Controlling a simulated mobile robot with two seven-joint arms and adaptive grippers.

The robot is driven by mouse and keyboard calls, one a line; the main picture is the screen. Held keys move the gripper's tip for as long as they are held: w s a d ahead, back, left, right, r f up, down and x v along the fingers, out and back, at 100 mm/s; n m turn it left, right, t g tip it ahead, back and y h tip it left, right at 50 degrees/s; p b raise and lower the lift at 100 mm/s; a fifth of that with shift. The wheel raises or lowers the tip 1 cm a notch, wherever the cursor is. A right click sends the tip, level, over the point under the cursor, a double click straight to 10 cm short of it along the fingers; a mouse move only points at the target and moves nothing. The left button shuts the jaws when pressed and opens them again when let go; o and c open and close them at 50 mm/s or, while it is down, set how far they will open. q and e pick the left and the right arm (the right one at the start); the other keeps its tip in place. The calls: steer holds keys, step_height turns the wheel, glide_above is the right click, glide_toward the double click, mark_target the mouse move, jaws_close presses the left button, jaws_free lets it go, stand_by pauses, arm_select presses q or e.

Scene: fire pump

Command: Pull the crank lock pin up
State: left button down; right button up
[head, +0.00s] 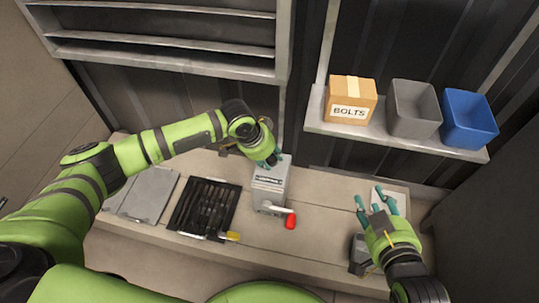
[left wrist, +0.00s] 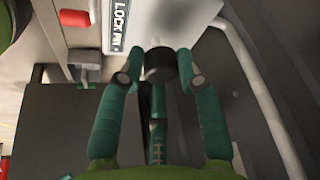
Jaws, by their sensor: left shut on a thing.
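The grey pump box (head: 268,188) stands on the workbench, with a crank and red handle (head: 291,221) at its front. The left wrist view shows a label reading "LOCK PIN" (left wrist: 117,26) on the box. Beside the label is the black knob of the crank lock pin (left wrist: 159,66). My left gripper (head: 276,160) is at the top of the box in the head view. In the left wrist view its fingers (left wrist: 160,68) are closed around the knob. My right gripper (head: 377,200) is open and empty above the right part of the bench.
A black tray of tools (head: 190,221) and a grey case (head: 150,193) lie to the left of the box. A shelf above on the right holds a cardboard BOLTS box (head: 350,98), a grey bin (head: 415,110) and a blue bin (head: 468,118). The bench between box and right gripper is clear.

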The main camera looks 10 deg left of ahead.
arm_select(q)
steer(key=shift+w+d+r, duration=0.15)
steer(key=shift+w+r, duration=0.25)
steer(key=shift+r, duration=0.1)
steer(key=c, duration=0.9)
jaws_free()
steer(key=shift+o, duration=0.2)
steer(key=shift+s+f, duration=0.1)
steer(key=shift+s, duration=0.05)
steer(key=v, duration=1.2)
